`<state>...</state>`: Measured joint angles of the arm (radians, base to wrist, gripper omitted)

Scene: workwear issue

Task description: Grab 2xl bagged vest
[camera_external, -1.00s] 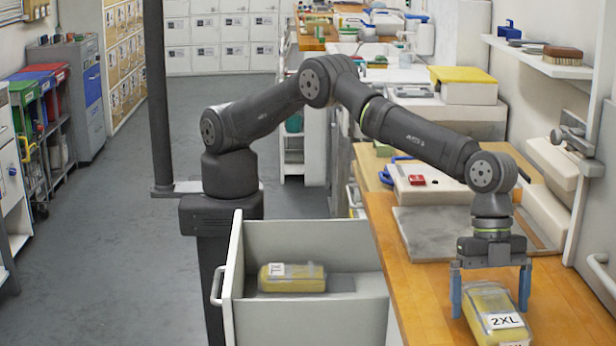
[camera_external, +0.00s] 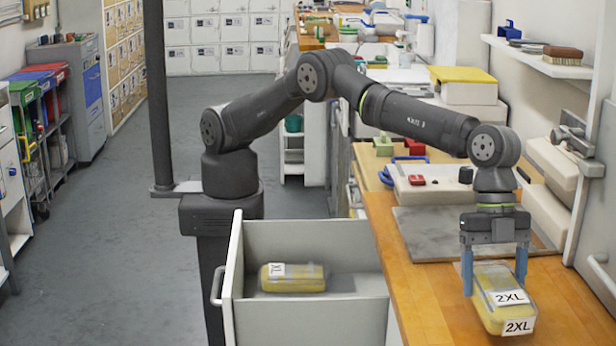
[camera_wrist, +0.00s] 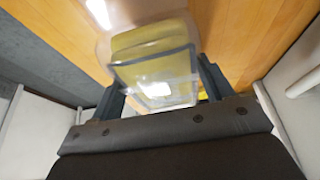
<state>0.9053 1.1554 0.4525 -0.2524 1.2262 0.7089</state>
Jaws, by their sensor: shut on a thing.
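The 2XL bagged vest (camera_external: 503,300) is a yellow pack in clear plastic with white 2XL labels on its top and front end. It is over the wooden counter at the lower right. My gripper (camera_external: 494,283) is shut on it, with a blue finger on each side. In the wrist view the bag (camera_wrist: 155,62) lies between the fingers of my gripper (camera_wrist: 160,85), its label washed out by glare. The bag looks slightly raised, but its underside and any gap to the counter are hidden.
An open grey drawer (camera_external: 310,235) at the lower middle holds another yellow bag (camera_external: 293,279) labelled XL. A grey mat (camera_external: 425,222) and a white box (camera_external: 430,183) with a red piece lie behind my gripper. The counter (camera_external: 420,300) left of the held bag is bare.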

